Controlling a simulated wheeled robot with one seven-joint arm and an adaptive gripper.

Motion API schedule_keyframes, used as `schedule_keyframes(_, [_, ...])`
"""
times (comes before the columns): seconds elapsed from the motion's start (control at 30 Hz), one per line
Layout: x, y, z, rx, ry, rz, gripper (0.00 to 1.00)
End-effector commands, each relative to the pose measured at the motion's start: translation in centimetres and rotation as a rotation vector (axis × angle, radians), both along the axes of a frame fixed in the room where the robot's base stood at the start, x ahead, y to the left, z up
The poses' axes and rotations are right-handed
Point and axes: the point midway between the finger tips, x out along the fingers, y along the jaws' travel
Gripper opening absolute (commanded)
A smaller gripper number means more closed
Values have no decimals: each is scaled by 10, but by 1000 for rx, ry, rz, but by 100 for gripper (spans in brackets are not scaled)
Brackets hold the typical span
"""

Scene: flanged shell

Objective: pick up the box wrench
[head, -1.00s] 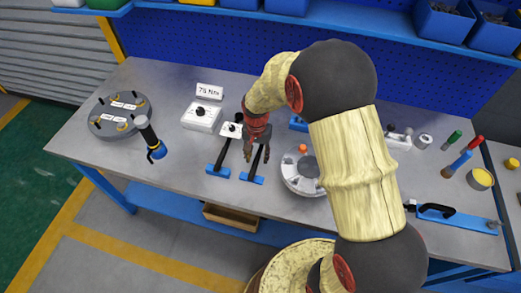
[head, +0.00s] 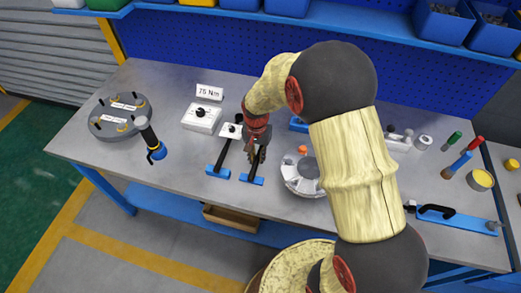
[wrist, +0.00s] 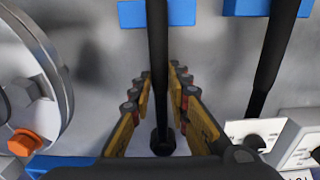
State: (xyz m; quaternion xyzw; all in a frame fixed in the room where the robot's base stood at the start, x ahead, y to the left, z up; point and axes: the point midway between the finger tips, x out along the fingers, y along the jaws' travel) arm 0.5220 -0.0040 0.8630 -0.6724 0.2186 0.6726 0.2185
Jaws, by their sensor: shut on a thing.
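The box wrench is a dark, slim bar (wrist: 158,70) that runs between my fingers in the wrist view. One end lies over a blue rest (wrist: 130,14); the other end is a round black head (wrist: 163,140) low between the fingers. In the head view my gripper (head: 256,158) points down over this bar, which mostly hides behind it; its blue rest (head: 251,179) shows at the near side. My gripper (wrist: 159,80) is shut on the bar, which still lies at the bench.
A similar dark bar (head: 223,153) with a blue rest lies close to the left. A grey flanged disc (head: 300,180) with an orange cap stands close to the right. White knob boxes (head: 201,117) stand behind.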

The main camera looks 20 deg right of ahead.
Motion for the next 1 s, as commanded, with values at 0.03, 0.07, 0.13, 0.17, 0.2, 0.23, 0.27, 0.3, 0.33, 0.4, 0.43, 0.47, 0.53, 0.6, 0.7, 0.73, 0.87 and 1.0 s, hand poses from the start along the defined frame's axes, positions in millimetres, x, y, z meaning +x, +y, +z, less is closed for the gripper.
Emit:
schedule_keyframes(0.03, [1,0,1,0,-1,0,0])
schedule_keyframes(0.07, [1,0,1,0,-1,0,0])
schedule_keyframes(0.13, [1,0,1,0,-1,0,0])
schedule_keyframes(0.17, [1,0,1,0,-1,0,0])
schedule_keyframes(0.2, [1,0,1,0,-1,0,0])
schedule_keyframes(0.23, [1,0,1,0,-1,0,0])
schedule_keyframes(0.27, [1,0,2,0,-2,0,0])
schedule_keyframes(0.3, [1,0,3,0,-2,0,0])
schedule_keyframes(0.33, [1,0,5,0,-3,0,0])
schedule_keyframes(0.4, [1,0,10,0,-4,0,0])
schedule_keyframes(0.43, [1,0,12,0,-4,0,0])
schedule_keyframes(0.47, [1,0,15,-1,-4,0,0])
schedule_keyframes(0.53, [1,0,24,0,-4,0,0])
schedule_keyframes(0.6, [1,0,35,0,-4,0,0])
schedule_keyframes(0.7, [-13,1,52,-1,-4,0,0])
schedule_keyframes(0.73, [-18,1,57,0,-5,0,0])
schedule_keyframes(0.87, [-41,3,87,0,-6,0,0])
schedule_keyframes(1.0, [-74,5,105,0,-3,0,0])
